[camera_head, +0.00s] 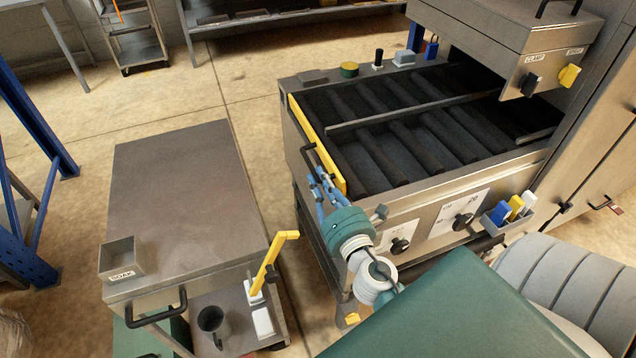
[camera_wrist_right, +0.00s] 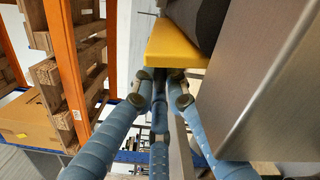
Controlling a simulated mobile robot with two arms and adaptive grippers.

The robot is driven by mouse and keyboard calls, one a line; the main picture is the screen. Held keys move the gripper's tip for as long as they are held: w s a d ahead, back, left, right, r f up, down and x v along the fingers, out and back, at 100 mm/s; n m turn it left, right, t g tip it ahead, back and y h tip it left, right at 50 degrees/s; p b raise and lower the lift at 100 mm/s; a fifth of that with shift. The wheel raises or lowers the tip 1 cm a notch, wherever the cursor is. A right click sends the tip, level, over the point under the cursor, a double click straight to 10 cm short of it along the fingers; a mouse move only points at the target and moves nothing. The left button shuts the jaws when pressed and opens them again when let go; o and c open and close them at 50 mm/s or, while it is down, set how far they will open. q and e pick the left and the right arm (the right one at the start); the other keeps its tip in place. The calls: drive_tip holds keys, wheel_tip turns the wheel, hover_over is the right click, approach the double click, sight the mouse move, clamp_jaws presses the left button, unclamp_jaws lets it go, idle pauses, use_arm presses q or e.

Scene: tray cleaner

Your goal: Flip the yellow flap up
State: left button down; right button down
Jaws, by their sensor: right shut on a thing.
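The yellow flap (camera_head: 307,128) runs along the left edge of the machine's dark roller bed. It stands as a narrow strip along that edge; its exact tilt is hard to tell. A black handle (camera_head: 308,154) sits on its outer side. My right gripper (camera_head: 319,176) is at the flap's near end, by the handle. In the right wrist view the yellow flap (camera_wrist_right: 178,45) is just beyond the fingertips of my right gripper (camera_wrist_right: 164,80), which are closed together on a dark part under the flap, seemingly the handle. The fingers partly hide the grip. My left gripper is not in view.
A grey cart (camera_head: 185,190) with a SOAK bin (camera_head: 121,258) stands to the left, with floor between it and the machine. A yellow lever-like piece (camera_head: 272,262) rises at its near side. The machine's metal side wall (camera_wrist_right: 268,75) is close right of my fingers.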

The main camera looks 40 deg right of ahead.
drive_tip(key=shift+w+d+r+m, duration=0.1)
drive_tip(key=shift+d+r+m, duration=0.15)
drive_tip(key=shift+r+m, duration=0.3)
drive_tip(key=c, duration=1.8)
unclamp_jaws()
drive_tip(key=shift+f, duration=0.15)
